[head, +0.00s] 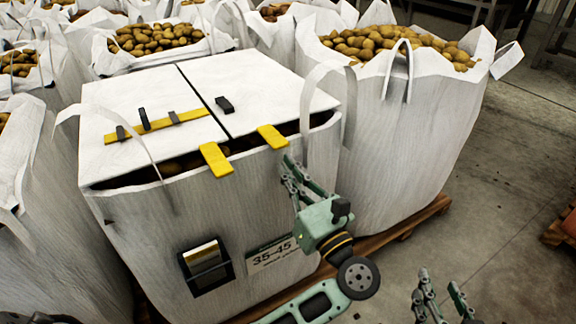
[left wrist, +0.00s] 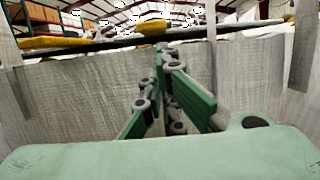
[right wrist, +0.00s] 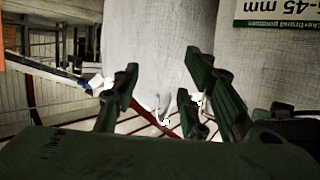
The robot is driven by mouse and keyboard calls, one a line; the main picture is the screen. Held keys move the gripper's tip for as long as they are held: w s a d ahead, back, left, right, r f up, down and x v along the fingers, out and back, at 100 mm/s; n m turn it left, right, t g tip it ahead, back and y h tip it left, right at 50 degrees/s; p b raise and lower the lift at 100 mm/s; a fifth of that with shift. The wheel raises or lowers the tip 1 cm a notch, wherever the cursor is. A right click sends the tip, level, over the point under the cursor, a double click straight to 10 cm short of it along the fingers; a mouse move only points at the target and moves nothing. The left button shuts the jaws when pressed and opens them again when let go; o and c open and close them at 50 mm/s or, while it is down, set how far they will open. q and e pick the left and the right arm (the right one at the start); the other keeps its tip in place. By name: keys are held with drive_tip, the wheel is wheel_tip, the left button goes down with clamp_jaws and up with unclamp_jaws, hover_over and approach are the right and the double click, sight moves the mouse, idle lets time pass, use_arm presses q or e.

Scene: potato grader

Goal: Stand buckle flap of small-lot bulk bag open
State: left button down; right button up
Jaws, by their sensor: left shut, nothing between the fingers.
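The small-lot bulk bag (head: 210,225) is a white square bag with a "35-45" label (head: 272,255) on its front. Two white flaps lie almost flat over its top. The left flap (head: 125,100) carries a yellow strap (head: 158,124) with black buckle pieces; the right flap (head: 262,90) has one small black piece (head: 224,104). Yellow tabs (head: 216,160) (head: 271,137) hang over the front edge. My left gripper (head: 288,165) is shut and empty at the bag's front wall, just below the right tab. My right gripper (head: 440,285) is open and empty, low at the right.
Open bulk bags full of potatoes stand behind and beside, including a tall one (head: 400,140) close at the right. A black-framed holder (head: 205,266) sits on the bag's front. A wooden pallet (head: 405,228) lies beneath.

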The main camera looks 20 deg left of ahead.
drive_tip(key=shift+s+d+f+g+h+p, duration=0.1)
drive_tip(key=shift+s+d+f+g+h, duration=0.1)
drive_tip(key=shift+s+f+g, duration=0.35)
drive_tip(key=shift+s+d+f+g+h+p, duration=0.15)
drive_tip(key=shift+s+d+f+g, duration=0.1)
drive_tip(key=shift+f, duration=0.55)
drive_tip(key=shift+s+d+f+g+h+p, duration=0.1)
drive_tip(key=shift+s+d+f+g, duration=0.1)
drive_tip(key=shift+s+f+g, duration=0.35)
drive_tip(key=shift+w+f, duration=0.1)
drive_tip(key=shift+w, duration=0.1)
